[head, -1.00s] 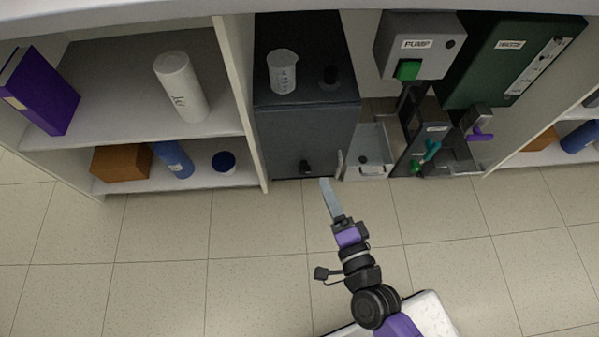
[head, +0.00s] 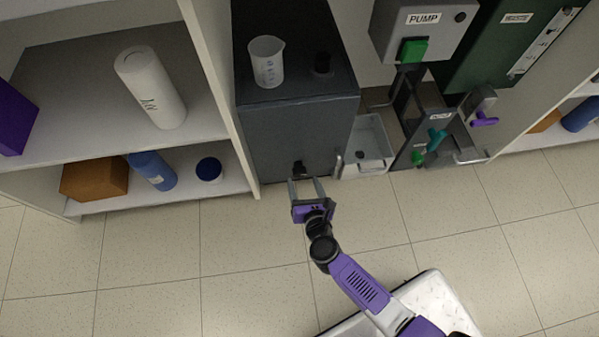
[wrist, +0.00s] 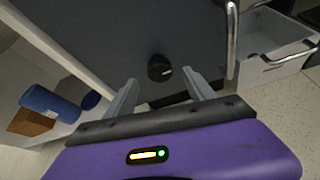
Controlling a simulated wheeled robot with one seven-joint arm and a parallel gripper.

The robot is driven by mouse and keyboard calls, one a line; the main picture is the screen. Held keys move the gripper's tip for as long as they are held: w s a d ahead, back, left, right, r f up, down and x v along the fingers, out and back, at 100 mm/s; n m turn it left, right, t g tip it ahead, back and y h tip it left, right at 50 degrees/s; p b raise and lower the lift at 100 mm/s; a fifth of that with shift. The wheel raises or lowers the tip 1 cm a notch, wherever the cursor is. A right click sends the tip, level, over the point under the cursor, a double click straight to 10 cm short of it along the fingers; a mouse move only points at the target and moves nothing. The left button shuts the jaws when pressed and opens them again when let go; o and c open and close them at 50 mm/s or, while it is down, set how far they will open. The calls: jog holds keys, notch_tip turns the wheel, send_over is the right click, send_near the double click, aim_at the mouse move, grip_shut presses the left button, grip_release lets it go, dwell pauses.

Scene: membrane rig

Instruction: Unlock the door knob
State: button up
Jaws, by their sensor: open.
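The door knob is a small black knob (head: 299,168) low on the front of the dark grey cabinet (head: 292,135). In the wrist view the black knob (wrist: 159,67) carries a pale mark on its right side. My gripper (head: 306,184) is open, with its two grey fingers pointing at the cabinet front just below the knob. In the wrist view my gripper (wrist: 160,88) has one finger on each side of the knob's position, with the knob a little beyond the fingertips. The gap between fingertips and knob is hard to judge.
A metal handle (wrist: 231,40) stands right of the knob. A beaker (head: 267,61) and a dark stopper (head: 322,62) sit on the cabinet top. An open white drawer (head: 366,150) is to the right. Shelves (head: 95,120) stand left. The floor in front is clear.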

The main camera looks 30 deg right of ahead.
aim_at(300, 174)
jog(key=b+x, duration=0.1)
jog(key=x, duration=0.4)
jog(key=shift+w+d+f+b, duration=0.15)
jog(key=shift+w+b, duration=0.1)
jog(key=shift+b, duration=0.1)
jog(key=shift+c, duration=0.4)
grip_shut()
jog(key=c, duration=1.3)
grip_release()
